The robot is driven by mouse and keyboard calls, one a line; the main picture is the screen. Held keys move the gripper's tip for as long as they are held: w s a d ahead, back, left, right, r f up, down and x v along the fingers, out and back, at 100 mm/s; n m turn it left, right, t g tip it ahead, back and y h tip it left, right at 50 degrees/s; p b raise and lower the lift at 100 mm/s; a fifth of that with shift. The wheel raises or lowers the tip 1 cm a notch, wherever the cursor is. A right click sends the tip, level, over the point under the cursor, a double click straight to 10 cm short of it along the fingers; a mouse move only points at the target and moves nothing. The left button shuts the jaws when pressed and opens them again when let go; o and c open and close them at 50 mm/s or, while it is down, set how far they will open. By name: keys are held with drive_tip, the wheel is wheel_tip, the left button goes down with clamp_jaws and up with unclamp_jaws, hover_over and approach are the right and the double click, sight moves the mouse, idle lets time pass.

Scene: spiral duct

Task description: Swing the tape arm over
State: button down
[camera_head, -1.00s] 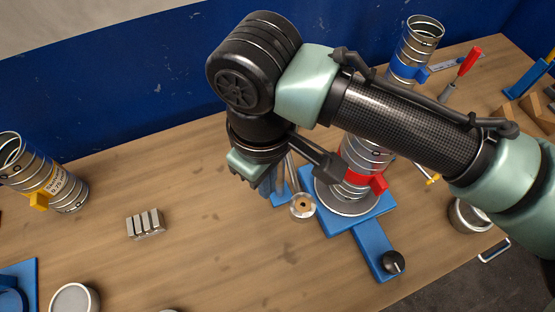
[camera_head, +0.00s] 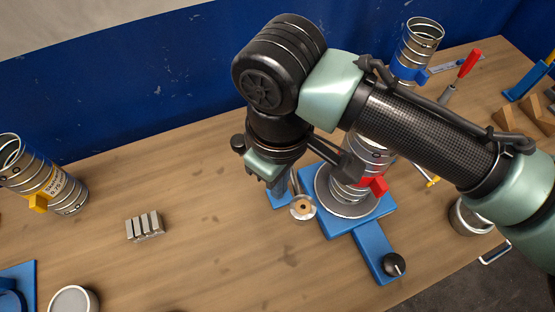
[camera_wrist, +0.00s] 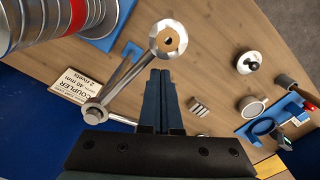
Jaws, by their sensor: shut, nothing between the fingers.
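The tape arm (camera_wrist: 128,75) is a thin metal rod with a pivot at its lower left end in the wrist view. Its far end carries a pale roll with a tan centre (camera_wrist: 168,38), which also shows in the head view (camera_head: 303,207). My gripper (camera_wrist: 160,72) is shut and empty, its dark fingers side by side just right of the rod and below the roll in that picture. I cannot tell whether they touch the rod. In the head view my wrist hangs left of the spiral duct (camera_head: 369,161) with its red clamp (camera_head: 373,186). The fingers are mostly hidden there.
The duct stands on a round plate over a blue base (camera_head: 375,250) with a black knob (camera_head: 394,263). A coupler label (camera_wrist: 78,88) lies near the pivot. A yellow-tagged duct (camera_head: 50,180) and metal blocks (camera_head: 145,226) are at left. Bare wood lies between.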

drive_tip(key=d, duration=0.4)
drive_tip(key=shift+w+d, duration=0.35)
drive_tip(key=shift+d, duration=0.05)
idle(0.5)
drive_tip(key=shift+r, duration=0.1)
idle(0.4)
wheel_tip(320, 180, up, 9)
drive_tip(key=p, duration=0.8)
idle(0.6)
